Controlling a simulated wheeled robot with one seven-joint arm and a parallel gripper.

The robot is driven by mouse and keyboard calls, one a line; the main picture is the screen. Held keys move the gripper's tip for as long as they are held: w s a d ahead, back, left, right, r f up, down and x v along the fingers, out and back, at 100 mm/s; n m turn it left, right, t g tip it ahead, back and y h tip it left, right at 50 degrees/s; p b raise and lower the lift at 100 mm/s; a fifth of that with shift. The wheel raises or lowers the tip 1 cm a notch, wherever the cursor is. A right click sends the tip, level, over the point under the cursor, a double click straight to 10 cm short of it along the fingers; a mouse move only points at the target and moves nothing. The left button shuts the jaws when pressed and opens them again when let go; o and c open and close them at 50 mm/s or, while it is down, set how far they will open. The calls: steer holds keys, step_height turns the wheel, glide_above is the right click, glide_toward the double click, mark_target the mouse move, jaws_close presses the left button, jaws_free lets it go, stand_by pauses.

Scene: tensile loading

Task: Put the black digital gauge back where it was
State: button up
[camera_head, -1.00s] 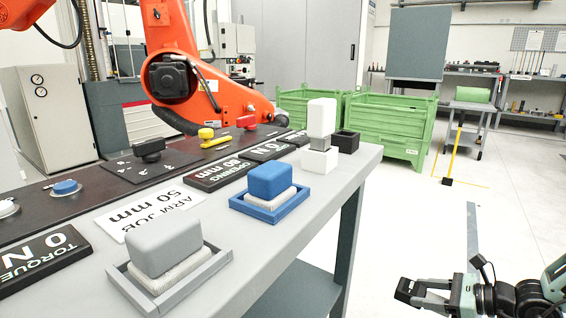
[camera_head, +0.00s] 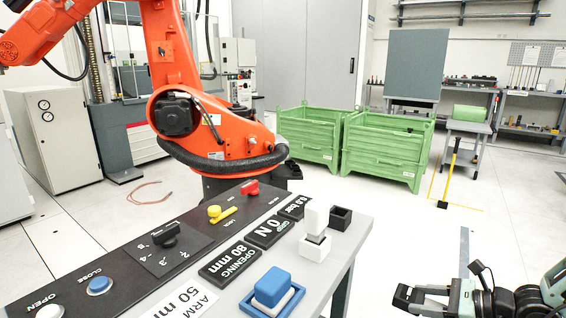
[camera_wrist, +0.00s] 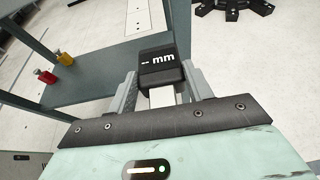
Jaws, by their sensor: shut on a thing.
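The black digital gauge (camera_wrist: 160,66), with "-- mm" on its face, is between the two fingers of my gripper (camera_wrist: 158,90) in the wrist view. The fingers are shut on it. In the head view my gripper (camera_head: 404,298) is at the lower right, out over open floor and apart from the grey console table. The gauge there is small and dark at the fingertips, and its outline is hard to tell. The place where the gauge was before cannot be told from these frames.
The console table (camera_head: 338,262) bears a blue block (camera_head: 272,284) in a blue tray, a white block (camera_head: 316,218) on a white base and an empty black holder (camera_head: 341,217). Green crates (camera_head: 385,150) stand behind. In the wrist view a grey shelf (camera_wrist: 100,75) is at left with red and yellow objects.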

mark_target(424, 301)
step_height(424, 301, up, 17)
steer(key=p, duration=1.8)
steer(key=shift+a+p, duration=0.2)
steer(key=shift+p, duration=0.15)
